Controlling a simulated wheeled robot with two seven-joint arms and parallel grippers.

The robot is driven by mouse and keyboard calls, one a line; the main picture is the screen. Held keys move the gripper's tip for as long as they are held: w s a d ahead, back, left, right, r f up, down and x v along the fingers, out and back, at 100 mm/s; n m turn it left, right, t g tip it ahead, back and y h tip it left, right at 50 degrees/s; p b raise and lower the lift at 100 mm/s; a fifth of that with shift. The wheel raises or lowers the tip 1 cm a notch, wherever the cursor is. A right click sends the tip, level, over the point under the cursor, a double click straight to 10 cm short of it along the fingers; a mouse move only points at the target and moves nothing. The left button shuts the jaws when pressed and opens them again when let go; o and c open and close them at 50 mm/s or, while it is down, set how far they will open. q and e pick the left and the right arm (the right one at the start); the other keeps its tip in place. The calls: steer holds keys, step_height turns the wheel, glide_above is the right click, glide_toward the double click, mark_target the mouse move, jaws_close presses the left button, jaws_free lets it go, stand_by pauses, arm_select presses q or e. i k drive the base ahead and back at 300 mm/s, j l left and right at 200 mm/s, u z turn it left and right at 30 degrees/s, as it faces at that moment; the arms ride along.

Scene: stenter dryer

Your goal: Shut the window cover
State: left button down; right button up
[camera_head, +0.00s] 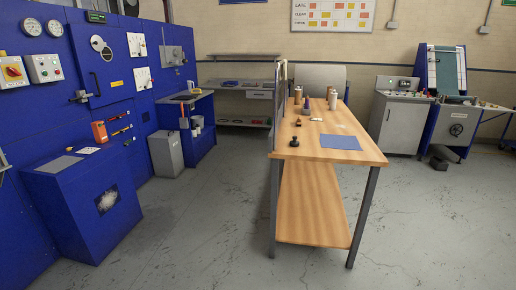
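The blue dryer wall (125,80) fills the left side. Neither of my grippers is clearly in view. A small grey metal piece shows at the left edge, too cut off to name.
A blue cabinet (90,215) juts from the dryer wall at the front left. A wooden table (350,160) with spools and a blue sheet stands right of centre. A grey bin (165,153) stands by the wall. The grey floor (205,225) between cabinet and table is clear.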

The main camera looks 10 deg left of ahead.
mark_target(100, 43)
steer(key=i+j+u, duration=0.2)
steer(key=i+u, duration=0.15)
steer(key=i, duration=0.2)
steer(key=i+u, duration=0.35)
steer(key=i, duration=0.25)
steer(key=i+l+u, duration=0.15)
steer(key=i+u, duration=0.15)
steer(key=i, duration=0.25)
steer(key=i+l+u, duration=0.35)
steer(key=i, duration=0.2)
steer(key=i+j, duration=0.1)
steer(key=i, duration=0.4)
steer(key=i+z, duration=0.1)
steer(key=i, duration=0.45)
steer(key=i+j, duration=0.15)
steer(key=i, duration=0.35)
steer(key=i+j+z, duration=0.1)
steer(key=i, duration=0.4)
steer(key=i+j, duration=0.2)
steer(key=i, duration=0.3)
steer(key=i+j+z, duration=0.1)
steer(key=i, duration=0.4)
